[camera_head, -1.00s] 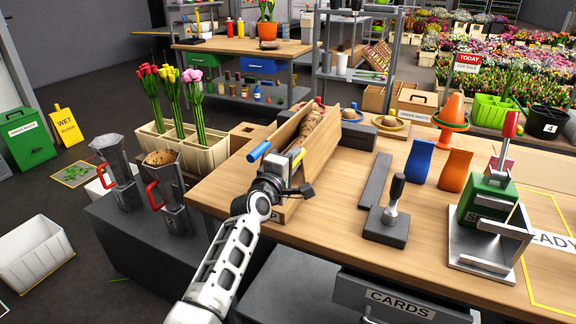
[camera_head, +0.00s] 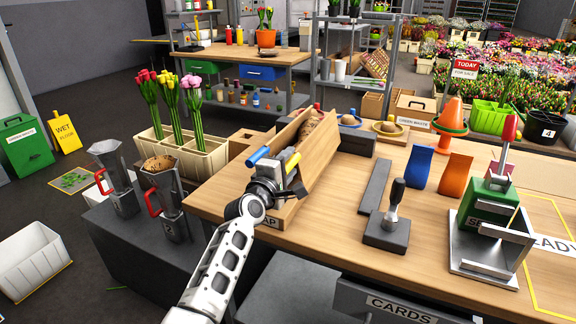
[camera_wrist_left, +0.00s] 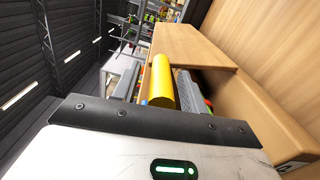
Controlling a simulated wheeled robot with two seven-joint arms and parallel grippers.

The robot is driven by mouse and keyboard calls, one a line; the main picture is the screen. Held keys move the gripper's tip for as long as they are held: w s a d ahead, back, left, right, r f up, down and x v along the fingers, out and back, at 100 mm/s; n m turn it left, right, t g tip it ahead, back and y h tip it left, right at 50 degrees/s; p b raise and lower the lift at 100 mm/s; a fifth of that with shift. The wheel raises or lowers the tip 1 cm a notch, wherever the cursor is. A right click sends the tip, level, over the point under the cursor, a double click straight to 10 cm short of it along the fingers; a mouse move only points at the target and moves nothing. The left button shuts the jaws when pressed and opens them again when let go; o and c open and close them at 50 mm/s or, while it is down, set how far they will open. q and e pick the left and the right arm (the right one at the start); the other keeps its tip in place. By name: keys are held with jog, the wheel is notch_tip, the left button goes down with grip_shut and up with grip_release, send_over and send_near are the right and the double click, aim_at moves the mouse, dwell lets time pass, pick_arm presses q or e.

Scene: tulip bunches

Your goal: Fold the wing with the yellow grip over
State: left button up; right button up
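The wooden wrapping stand (camera_head: 318,160) is on the near left of the table, its boards standing up at an angle around a brown paper-like roll (camera_head: 311,127). The yellow grip (camera_head: 293,162) is at its near end. It is large and central in the left wrist view (camera_wrist_left: 162,82). The blue grip (camera_head: 258,156) sticks out to the left. My left gripper (camera_head: 284,163) is at the yellow grip, with a grey finger (camera_wrist_left: 188,90) close along its right side. The fingers look apart, around the grip; contact is unclear. My right gripper is not in view.
A stamp-like block with a black handle (camera_head: 388,228), blue (camera_head: 419,166) and orange (camera_head: 455,174) pieces and a green press (camera_head: 488,205) stand to the right.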

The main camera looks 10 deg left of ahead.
pick_arm(q)
jog(key=shift+s+p, duration=0.25)
jog(key=shift+p, duration=0.05)
jog(key=p+v, duration=0.6)
jog(key=v, duration=0.9)
jog(key=shift+s, duration=0.2)
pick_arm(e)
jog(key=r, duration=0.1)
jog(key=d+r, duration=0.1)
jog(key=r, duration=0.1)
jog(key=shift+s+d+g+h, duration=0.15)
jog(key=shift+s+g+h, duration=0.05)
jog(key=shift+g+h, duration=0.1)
